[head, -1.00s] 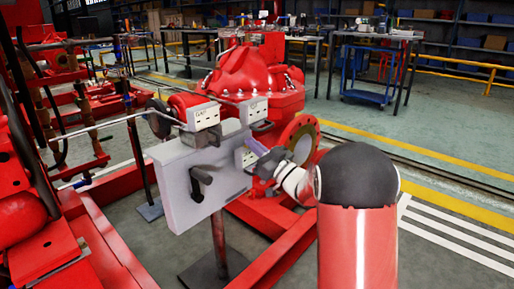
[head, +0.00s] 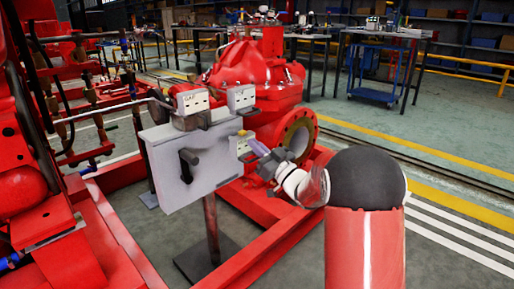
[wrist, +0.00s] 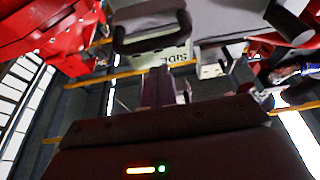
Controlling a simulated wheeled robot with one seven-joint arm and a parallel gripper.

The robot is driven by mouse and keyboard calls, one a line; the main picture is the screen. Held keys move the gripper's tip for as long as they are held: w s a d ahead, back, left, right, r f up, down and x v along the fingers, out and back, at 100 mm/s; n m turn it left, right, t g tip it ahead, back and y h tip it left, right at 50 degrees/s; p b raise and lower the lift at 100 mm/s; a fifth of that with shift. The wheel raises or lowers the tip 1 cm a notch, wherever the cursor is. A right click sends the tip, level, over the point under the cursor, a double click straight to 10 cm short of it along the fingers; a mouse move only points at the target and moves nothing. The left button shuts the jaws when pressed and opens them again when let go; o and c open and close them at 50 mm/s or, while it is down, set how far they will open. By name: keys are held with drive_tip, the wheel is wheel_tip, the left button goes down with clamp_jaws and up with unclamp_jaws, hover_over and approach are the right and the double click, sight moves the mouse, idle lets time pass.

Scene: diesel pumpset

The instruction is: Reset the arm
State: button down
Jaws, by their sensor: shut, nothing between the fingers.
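My arm rises at the right in the head view, with a red link and a black joint. It reaches left to my gripper (head: 260,149), which is shut and empty. The gripper tip is just right of the grey control box (head: 205,150), by a white labelled block (head: 244,147) on its right side. I cannot tell whether they touch. A black lever (head: 189,163) is on the box's front. In the wrist view, the shut fingers (wrist: 159,82) point up toward a pale block marked "SIDE" (wrist: 172,56).
The red pump (head: 252,75) with a round open flange (head: 298,132) stands behind the gripper. Red base rails (head: 275,222) run below. Red engine parts (head: 40,190) fill the left. Open grey floor (head: 450,262) with white stripes lies at the right.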

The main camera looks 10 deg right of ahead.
drive_tip(key=shift+d+r+m+h, duration=0.15)
drive_tip(key=shift+r+m+h, duration=0.15)
drive_tip(key=shift+r+h, duration=0.25)
drive_tip(key=s+d+r+m+g+h, duration=0.1)
drive_tip(key=s+d+m+g+h, duration=0.15)
drive_tip(key=s+h, duration=0.4)
drive_tip(key=s+d+r+m+g+h, duration=0.1)
drive_tip(key=s+d+m+h, duration=0.3)
drive_tip(key=s+h, duration=0.25)
drive_tip(key=s+a+f+g, duration=0.1)
drive_tip(key=s+f+g, duration=0.2)
drive_tip(key=s, duration=0.6)
drive_tip(key=s+a+f+g+y, duration=0.1)
drive_tip(key=s+f+g, duration=0.25)
drive_tip(key=s, duration=0.55)
drive_tip(key=s+a+f+g, duration=0.15)
drive_tip(key=s+f, duration=0.25)
drive_tip(key=s, duration=0.5)
wheel_tip(320, 180, up, 14)
drive_tip(key=p, duration=1.3)
drive_tip(key=shift+d+g, duration=0.15)
drive_tip(key=shift+g, duration=0.2)
